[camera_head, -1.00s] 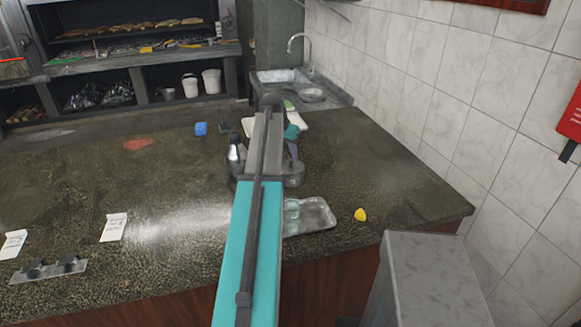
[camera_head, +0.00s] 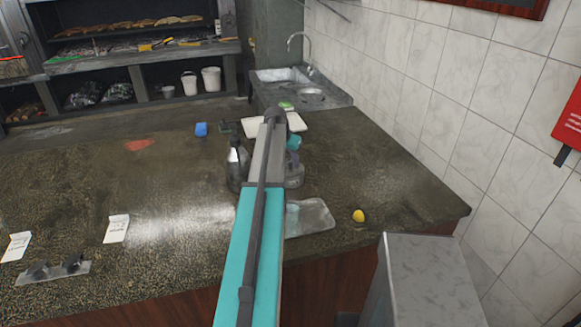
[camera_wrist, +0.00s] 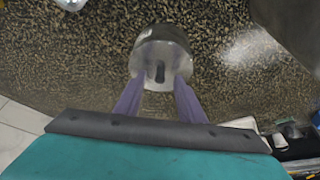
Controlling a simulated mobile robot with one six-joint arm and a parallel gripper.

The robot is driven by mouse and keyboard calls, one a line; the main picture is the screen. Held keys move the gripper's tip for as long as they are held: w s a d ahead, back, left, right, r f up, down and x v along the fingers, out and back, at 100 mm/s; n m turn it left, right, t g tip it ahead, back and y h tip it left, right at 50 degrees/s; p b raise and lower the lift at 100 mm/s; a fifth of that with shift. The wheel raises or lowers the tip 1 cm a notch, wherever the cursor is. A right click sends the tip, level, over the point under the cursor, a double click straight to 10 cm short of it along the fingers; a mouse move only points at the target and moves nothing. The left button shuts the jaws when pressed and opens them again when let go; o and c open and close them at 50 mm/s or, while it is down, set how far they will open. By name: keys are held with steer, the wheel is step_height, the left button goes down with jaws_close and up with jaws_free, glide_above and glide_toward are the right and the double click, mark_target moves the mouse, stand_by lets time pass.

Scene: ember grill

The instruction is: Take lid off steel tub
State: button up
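The steel tub (camera_wrist: 150,45) stands on the dark speckled counter in the wrist view, with its round lid (camera_wrist: 176,62) on top and a dark knob (camera_wrist: 160,73) on the lid. My gripper (camera_wrist: 158,88) is open, its two purple fingers apart on either side of the knob in the picture. I cannot tell how high the fingertips are above the lid, and nothing shows between them but the lid area. In the head view my arm covers most of the tub (camera_head: 295,180); a grey edge shows right of the arm, below a purple finger.
A dark bottle (camera_head: 237,168) stands just left of my arm. A clear tray (camera_head: 316,217) and a yellow lemon-like item (camera_head: 358,216) lie near the counter's front edge. A blue item (camera_head: 201,129) is farther back. The counter's right part is bare.

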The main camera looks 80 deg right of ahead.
steer(key=shift+d+f, duration=0.1)
steer(key=shift+f, duration=0.25)
stand_by(0.3)
jaws_close()
